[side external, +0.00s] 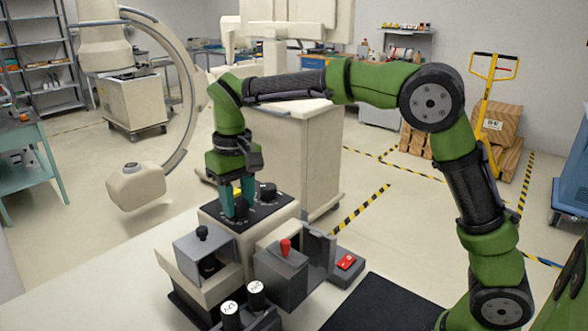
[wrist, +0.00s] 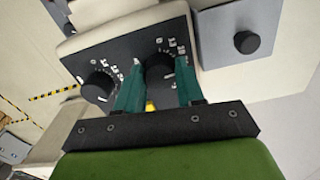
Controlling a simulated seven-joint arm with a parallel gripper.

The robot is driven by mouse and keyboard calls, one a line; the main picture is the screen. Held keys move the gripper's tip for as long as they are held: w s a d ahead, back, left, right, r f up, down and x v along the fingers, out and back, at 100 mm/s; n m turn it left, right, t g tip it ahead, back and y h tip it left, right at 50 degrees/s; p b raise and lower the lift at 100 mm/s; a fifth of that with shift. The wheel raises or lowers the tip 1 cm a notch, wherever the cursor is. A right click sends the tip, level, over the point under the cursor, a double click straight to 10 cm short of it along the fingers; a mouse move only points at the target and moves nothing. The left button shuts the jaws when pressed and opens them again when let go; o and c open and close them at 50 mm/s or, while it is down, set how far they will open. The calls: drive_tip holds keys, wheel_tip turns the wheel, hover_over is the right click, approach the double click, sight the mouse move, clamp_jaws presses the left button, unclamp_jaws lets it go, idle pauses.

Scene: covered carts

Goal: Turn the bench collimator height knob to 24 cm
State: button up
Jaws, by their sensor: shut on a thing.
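A black panel with two black dial knobs tops the cream bench unit. My gripper (side external: 238,207) points down at this panel, its teal fingers on either side of one knob (side external: 241,206). In the wrist view, my gripper (wrist: 160,66) has a finger on each side of the same knob (wrist: 160,70) and is shut on it. White marks and small numbers ring this knob, but I cannot read its setting. The second knob (wrist: 97,88) stands free to the left; it also shows in the side view (side external: 267,190). I cannot read which knob is named collimator height.
A grey box with a black knob (side external: 202,233) stands in front of the panel. A red-topped lever (side external: 285,247), a red switch on a grey box (side external: 346,262) and two labelled round caps (side external: 231,309) are nearby. A cream cart (side external: 305,150) stands behind.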

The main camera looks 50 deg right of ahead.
sight(239, 202)
drive_tip(key=shift+m, duration=0.6)
drive_tip(key=o, duration=1)
drive_tip(key=shift+o, duration=0.2)
drive_tip(key=shift+r, duration=0.1)
wheel_tip(239, 202, up, 17)
drive_tip(key=shift+f, duration=0.2)
